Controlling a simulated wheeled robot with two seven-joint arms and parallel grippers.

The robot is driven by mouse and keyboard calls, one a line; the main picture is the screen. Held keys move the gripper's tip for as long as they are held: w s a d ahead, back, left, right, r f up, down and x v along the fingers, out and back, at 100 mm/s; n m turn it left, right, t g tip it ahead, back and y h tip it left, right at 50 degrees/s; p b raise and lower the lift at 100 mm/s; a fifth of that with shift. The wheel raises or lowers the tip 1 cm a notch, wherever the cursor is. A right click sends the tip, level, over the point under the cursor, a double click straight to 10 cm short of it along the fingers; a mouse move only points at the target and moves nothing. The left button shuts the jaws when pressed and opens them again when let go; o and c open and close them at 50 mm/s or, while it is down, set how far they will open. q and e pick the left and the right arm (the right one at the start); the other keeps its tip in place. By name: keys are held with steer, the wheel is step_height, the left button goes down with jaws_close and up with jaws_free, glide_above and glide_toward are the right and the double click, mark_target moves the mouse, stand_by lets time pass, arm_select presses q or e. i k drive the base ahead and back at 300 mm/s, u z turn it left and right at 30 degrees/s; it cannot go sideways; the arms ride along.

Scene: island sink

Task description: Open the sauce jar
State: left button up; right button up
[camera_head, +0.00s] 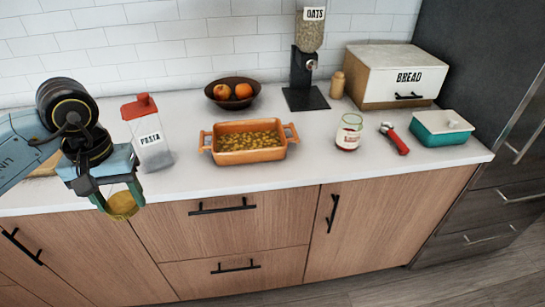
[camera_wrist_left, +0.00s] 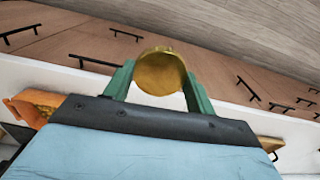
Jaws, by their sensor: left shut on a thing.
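The sauce jar (camera_head: 348,132) stands upright on the white counter, right of centre. It is clear glass with a green-tinted rim and red sauce low inside, and no lid shows on it. My left gripper (camera_head: 121,200) is at the far left, in front of the counter's front edge and well away from the jar. It is shut on a round gold lid (camera_head: 122,206). In the left wrist view the lid (camera_wrist_left: 160,71) sits between the two green fingers. My right gripper is not in view.
An orange baking dish (camera_head: 247,154) lies between my left gripper and the jar. A pasta container (camera_head: 152,146) stands close behind the gripper. A red-handled tool (camera_head: 394,139) and a teal dish (camera_head: 440,134) are right of the jar. The counter in front of the jar is clear.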

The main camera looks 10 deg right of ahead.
mark_target(350, 127)
steer(key=z, duration=0.65)
steer(key=i, duration=0.25)
steer(key=z, duration=0.05)
